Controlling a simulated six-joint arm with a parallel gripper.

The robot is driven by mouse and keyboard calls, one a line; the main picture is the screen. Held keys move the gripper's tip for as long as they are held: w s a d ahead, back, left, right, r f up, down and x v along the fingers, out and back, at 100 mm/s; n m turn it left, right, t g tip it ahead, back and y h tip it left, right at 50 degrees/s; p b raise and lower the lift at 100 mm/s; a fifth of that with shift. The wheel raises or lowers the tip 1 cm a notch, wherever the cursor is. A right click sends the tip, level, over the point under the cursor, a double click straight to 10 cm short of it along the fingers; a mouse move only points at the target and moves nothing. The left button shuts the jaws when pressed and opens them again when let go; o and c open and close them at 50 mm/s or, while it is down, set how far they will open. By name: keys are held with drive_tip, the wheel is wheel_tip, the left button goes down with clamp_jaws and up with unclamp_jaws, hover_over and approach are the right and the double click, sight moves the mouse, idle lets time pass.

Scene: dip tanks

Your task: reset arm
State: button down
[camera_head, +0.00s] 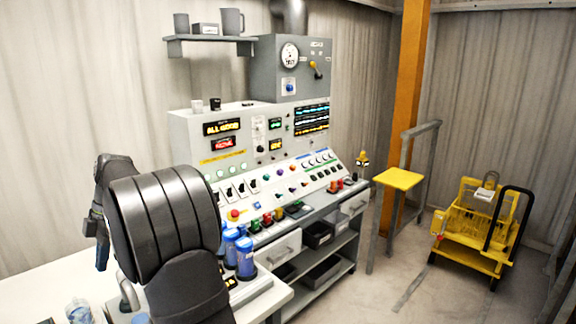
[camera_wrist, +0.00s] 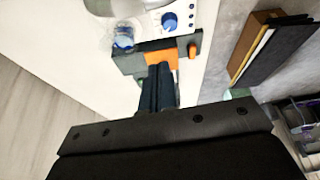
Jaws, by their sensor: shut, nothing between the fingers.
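My gripper (camera_wrist: 160,72) shows in the wrist view with its two dark fingers together and nothing between them. Its tips lie over an orange and dark block (camera_wrist: 160,57) beside a white surface; I cannot tell whether they touch it. In the head view my dark grey arm fills the lower left, in front of the control console (camera_head: 260,165). The gripper's fingers cannot be made out there.
Blue-capped containers (camera_head: 245,257) stand beside my arm, and a clear bottle (camera_head: 78,312) is at the bottom left. Floor between console and cart is mostly clear.

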wheel_tip(320, 180, down, 7)
drive_tip(key=w, duration=0.1)
drive_tip(key=a+m+t+y, duration=0.1)
drive_tip(key=a+m+t, duration=0.3)
drive_tip(key=a+m, duration=0.4)
drive_tip(key=shift+w+a+m, duration=0.15)
drive_tip(key=shift+w+m, duration=0.15)
drive_tip(key=shift+m, duration=1.8)
drive_tip(key=shift+r, duration=0.1)
drive_tip(key=c, duration=2.1)
unclamp_jaws()
